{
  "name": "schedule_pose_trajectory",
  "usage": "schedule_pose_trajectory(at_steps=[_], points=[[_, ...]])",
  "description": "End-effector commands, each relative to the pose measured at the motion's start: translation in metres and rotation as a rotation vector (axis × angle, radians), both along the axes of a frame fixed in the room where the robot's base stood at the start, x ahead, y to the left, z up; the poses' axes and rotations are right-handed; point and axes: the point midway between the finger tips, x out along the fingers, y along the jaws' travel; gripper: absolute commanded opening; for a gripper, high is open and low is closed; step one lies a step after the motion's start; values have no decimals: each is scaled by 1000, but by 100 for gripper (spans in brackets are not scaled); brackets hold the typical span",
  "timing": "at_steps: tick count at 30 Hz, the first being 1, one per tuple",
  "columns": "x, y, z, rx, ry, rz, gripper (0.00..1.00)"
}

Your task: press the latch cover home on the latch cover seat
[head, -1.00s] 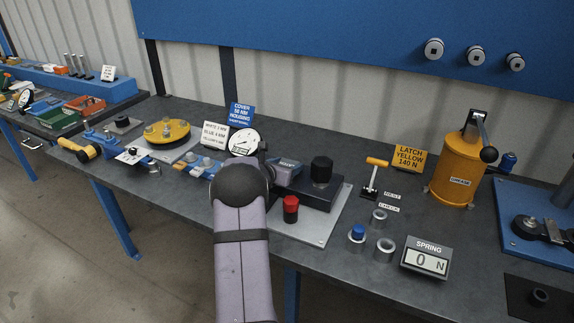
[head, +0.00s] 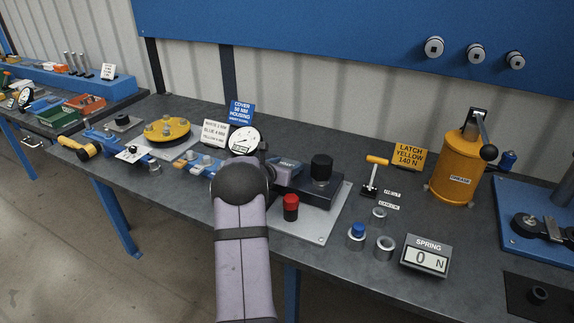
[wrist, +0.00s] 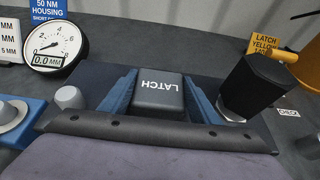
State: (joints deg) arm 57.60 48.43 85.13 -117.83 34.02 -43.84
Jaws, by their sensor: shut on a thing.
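The latch cover (wrist: 158,90), a dark grey block marked LATCH, sits between the two blue fingers of my gripper (wrist: 160,98) in the wrist view. The fingers are shut on its left and right sides. In the head view the cover (head: 287,167) shows just right of my wrist, which hides most of the gripper. The cover is beside a dark base block (head: 322,194) on a light plate. The latch cover seat is not clearly visible, and I cannot tell whether the cover touches it.
A tall black knob (wrist: 256,86) stands close to the right of my gripper. A red-topped post (head: 291,206) stands on the plate (head: 319,234) in front. A dial gauge (wrist: 55,45) reading 0.0 MM stands behind left. The spring display (head: 426,258) reads 0 N.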

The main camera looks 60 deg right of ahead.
Motion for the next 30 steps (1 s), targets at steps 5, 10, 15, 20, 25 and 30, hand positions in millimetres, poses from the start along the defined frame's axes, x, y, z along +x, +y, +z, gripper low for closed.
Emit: schedule_pose_trajectory(at_steps=[5,10,15,20,25,30], points=[[-1,2,-7,10,2,0,78],[-2,2,-7,12,3,-2,78],[-2,4,-8,13,2,-3,78],[-1,13,-4,12,3,-1,78],[0,30,5,7,1,2,78],[0,49,16,3,1,3,78]])
